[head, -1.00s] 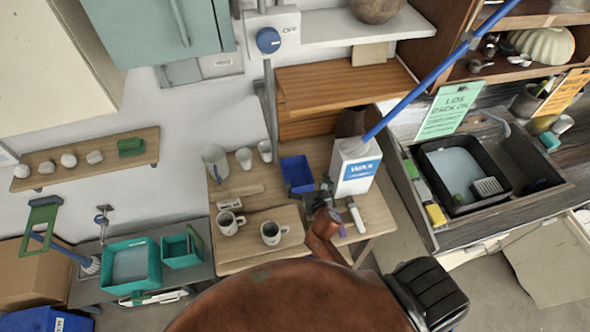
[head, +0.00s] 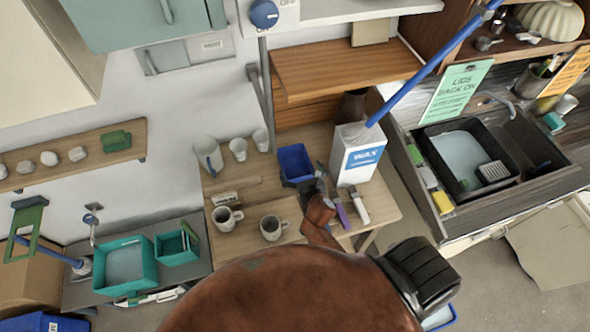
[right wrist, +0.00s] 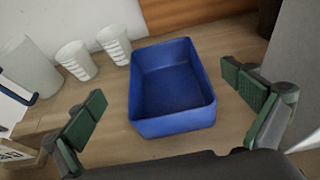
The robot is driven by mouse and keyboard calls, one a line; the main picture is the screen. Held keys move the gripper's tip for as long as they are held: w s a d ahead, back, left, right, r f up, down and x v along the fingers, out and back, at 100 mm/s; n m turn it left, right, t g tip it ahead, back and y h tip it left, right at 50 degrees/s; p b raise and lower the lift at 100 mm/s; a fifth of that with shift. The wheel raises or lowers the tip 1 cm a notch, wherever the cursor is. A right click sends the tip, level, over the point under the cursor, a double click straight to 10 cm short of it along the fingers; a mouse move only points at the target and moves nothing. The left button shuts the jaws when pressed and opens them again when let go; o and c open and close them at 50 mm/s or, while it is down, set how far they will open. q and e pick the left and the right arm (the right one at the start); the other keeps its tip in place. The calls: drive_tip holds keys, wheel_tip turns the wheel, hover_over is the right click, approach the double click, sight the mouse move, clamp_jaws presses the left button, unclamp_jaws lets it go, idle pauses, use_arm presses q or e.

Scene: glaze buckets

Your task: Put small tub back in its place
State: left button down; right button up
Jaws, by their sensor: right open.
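A small blue tub (head: 295,163), open at the top and seemingly empty, sits on the wooden worktable (head: 240,265). In the right wrist view the tub (right wrist: 172,88) is upright between the spread green finger pads of my right gripper (right wrist: 170,108). The pads stand apart on either side, nearer the camera than most of the tub, with gaps to its walls. In the head view my right gripper (head: 319,182) is just right of the tub, small and partly hidden by its own wrist. My left gripper is not in view.
A white box (head: 356,158) stands close right of the tub. Mugs (head: 271,228) and pale cups (head: 238,150) stand to its left. A teal tub (head: 127,263) and a smaller teal tub (head: 178,247) are on the left grey bench. A black basin (head: 465,160) is at right.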

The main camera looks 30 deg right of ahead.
wheel_tip(320, 180, down, 4)
drive_tip(key=b, duration=0.3)
drive_tip(key=shift+s, duration=0.15)
drive_tip(key=shift+f+b, duration=0.4)
hover_over(295, 169)
drive_tip(key=shift+s+f+p, duration=0.35)
drive_tip(key=shift+s+f, duration=0.05)
drive_tip(key=shift+f, duration=0.25)
drive_tip(key=shift+w+d+f, duration=0.1)
drive_tip(key=shift+w+f, duration=0.2)
drive_tip(key=shift+w, duration=0.2)
drive_tip(key=shift+c, duration=0.4)
drive_tip(key=shift+s, duration=0.1)
drive_tip(key=c, duration=1.1)
